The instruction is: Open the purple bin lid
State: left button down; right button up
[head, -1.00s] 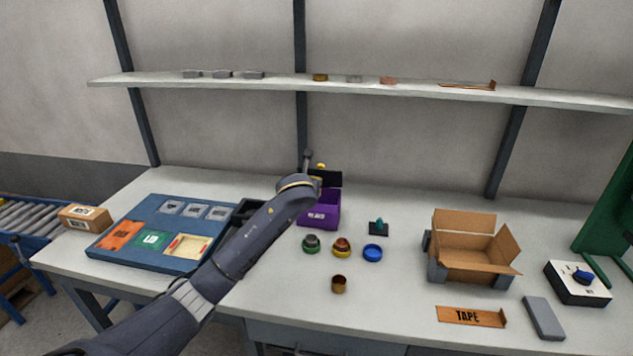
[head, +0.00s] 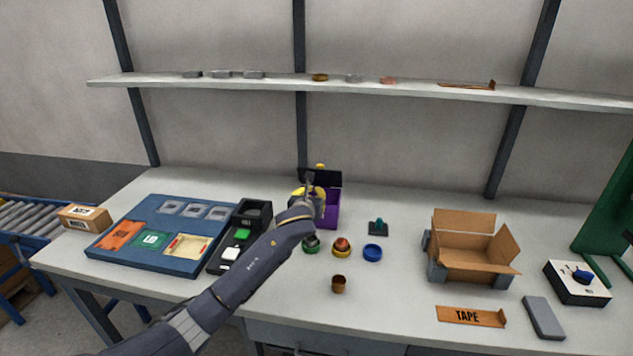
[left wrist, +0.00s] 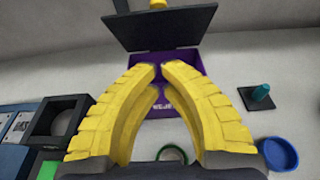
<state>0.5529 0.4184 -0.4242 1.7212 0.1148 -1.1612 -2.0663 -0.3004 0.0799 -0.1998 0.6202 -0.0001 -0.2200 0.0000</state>
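The purple bin (head: 332,208) stands on the table, partly hidden behind my left gripper. Its dark lid (head: 331,179) is raised at the back edge, with a yellow knob (head: 320,167) at the top. In the left wrist view the raised lid (left wrist: 160,30) shows above the purple bin (left wrist: 187,62). My left gripper (head: 308,186) is over the front left of the bin, before the lid. Its yellow fingers (left wrist: 161,68) bow apart at the base and meet closely at the tips, with nothing seen between them. My right gripper is out of view.
Green, yellow and blue rings (head: 372,253) and a copper coil (head: 339,284) lie in front of the bin. A black tray (head: 222,262) and blue board (head: 180,262) are left. An open carton (head: 470,262) stands right. A shelf (head: 570,98) runs above.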

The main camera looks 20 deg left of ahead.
aim_at(317, 171)
pick_arm(q)
jog(key=shift+w+a+r, duration=0.2)
jog(key=shift+w, duration=0.9)
jog(key=shift+w+a+r, duration=0.2)
jog(key=shift+w+a, duration=0.05)
jog(key=shift+w, duration=0.8)
jog(key=shift+w+a+r, duration=0.2)
jog(key=shift+w, duration=0.9)
jog(key=shift+r, duration=0.15)
jog(key=shift+w+r+g, duration=0.15)
jog(key=shift+w+g, duration=0.05)
jog(key=shift+g, duration=0.1)
jog(key=shift+w+r, duration=0.1)
jog(key=shift+w+a+r+g+h, duration=0.15)
jog(key=shift+w+r+g, duration=0.3)
jog(key=shift+g, duration=0.15)
jog(key=shift+w+a+r+g+h, duration=0.15)
jog(key=shift+w+r+g, duration=0.2)
jog(key=shift+g, duration=0.25)
jog(key=shift+w+a+r, duration=0.1)
jog(key=shift+w+r, duration=0.05)
jog(key=shift+w, duration=0.45)
jog(key=shift+w+a+r, duration=0.1)
jog(key=shift+w+r, duration=0.1)
jog(key=shift+w, duration=0.45)
jog(key=shift+w+a+r, duration=0.1)
jog(key=shift+w+r, duration=0.05)
jog(key=shift+w, duration=0.45)
